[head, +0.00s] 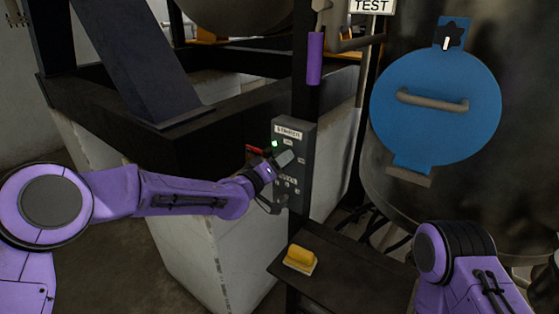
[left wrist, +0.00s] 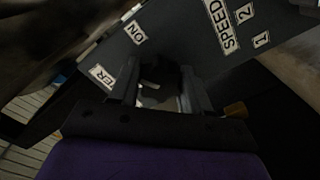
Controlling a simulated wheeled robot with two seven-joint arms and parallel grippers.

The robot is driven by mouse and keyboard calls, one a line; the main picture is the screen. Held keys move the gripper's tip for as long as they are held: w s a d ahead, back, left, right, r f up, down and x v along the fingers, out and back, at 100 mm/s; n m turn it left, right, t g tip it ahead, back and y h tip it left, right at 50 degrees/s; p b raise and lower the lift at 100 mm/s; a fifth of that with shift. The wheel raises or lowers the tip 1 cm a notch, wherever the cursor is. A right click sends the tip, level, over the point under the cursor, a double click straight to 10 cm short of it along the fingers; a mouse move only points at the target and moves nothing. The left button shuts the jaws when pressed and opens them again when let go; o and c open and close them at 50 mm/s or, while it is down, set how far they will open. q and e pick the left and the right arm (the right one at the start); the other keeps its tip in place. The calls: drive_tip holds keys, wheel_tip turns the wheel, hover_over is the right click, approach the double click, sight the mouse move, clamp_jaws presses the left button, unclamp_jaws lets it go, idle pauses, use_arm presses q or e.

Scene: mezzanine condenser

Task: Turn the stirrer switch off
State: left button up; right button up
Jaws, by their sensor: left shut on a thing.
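The grey stirrer control box (head: 297,135) is fixed to a dark post in the middle of the head view. A small green light (head: 274,143) shows at its upper left. My left gripper (head: 284,160) is at the front of the box and covers part of it. In the left wrist view the fingers of my left gripper (left wrist: 160,92) stand on either side of the dark stirrer switch (left wrist: 157,72), shut on it. An "ON" label (left wrist: 130,33) is on the panel close by. The switch's exact position is too dark to tell. My right gripper is out of view.
A yellow sponge-like block (head: 300,257) lies on a dark shelf (head: 345,282) below the box. A large dark vessel with a round blue hatch (head: 435,130) stands at the right. A purple-sleeved handle (head: 315,60) is above the box.

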use_arm(q)
drive_tip(key=n, duration=0.3)
drive_tip(key=n+b, duration=0.1)
drive_tip(key=n, duration=0.1)
drive_tip(key=shift+a+f+n, duration=0.1)
drive_tip(key=shift+f+n, duration=0.05)
drive_tip(key=shift+n, duration=0.15)
drive_tip(key=n+b, duration=0.1)
drive_tip(key=n, duration=0.1)
drive_tip(key=shift+n, duration=0.3)
drive_tip(key=shift+n+b, duration=1.05)
drive_tip(key=shift+n, duration=0.75)
drive_tip(key=o, duration=1.1)
drive_tip(key=shift+c, duration=0.2)
